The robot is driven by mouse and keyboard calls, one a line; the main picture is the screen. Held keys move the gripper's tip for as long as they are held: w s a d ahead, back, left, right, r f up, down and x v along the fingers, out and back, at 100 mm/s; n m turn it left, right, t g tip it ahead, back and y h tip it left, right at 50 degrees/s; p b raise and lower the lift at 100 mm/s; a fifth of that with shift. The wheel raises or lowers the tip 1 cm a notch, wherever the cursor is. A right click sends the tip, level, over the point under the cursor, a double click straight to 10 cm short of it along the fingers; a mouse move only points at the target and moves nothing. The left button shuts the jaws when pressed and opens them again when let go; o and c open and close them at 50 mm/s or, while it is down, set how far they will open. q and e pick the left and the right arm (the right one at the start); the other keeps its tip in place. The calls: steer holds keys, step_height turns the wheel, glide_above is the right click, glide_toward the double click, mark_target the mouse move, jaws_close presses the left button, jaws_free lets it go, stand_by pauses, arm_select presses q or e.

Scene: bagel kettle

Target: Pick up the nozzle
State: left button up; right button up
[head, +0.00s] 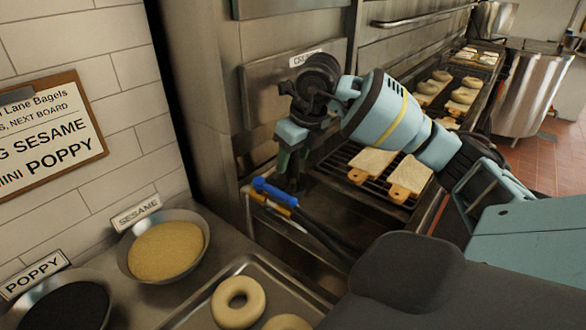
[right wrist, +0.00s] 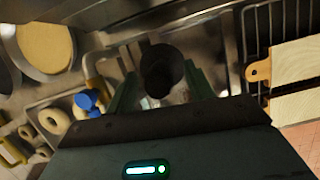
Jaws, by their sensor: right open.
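My right gripper (head: 290,172) is open and points down beside the cooker front in the head view. In the right wrist view its green fingers (right wrist: 161,76) stand apart, with a dark round cylinder (right wrist: 160,66) between them. The cylinder may be the nozzle; I cannot tell for sure, nor whether the fingers touch it. A blue-handled fitting (head: 274,191) with brass-yellow parts sits just below and left of the gripper, beside a dark hose. Its blue parts (right wrist: 88,102) show left of the fingers in the wrist view. My left gripper is out of view.
A sesame bowl (head: 203,257), a poppy bowl (head: 18,318) and a bagel tray (head: 262,262) lie at lower left. A rack (head: 336,160) with bagel boards (head: 372,162) lies right of the gripper. The steel cooker wall (head: 262,90) rises close behind.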

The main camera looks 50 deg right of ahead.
mark_target(291, 164)
steer(key=shift+x, duration=1.6)
steer(key=shift+r, duration=0.1)
jaws_close()
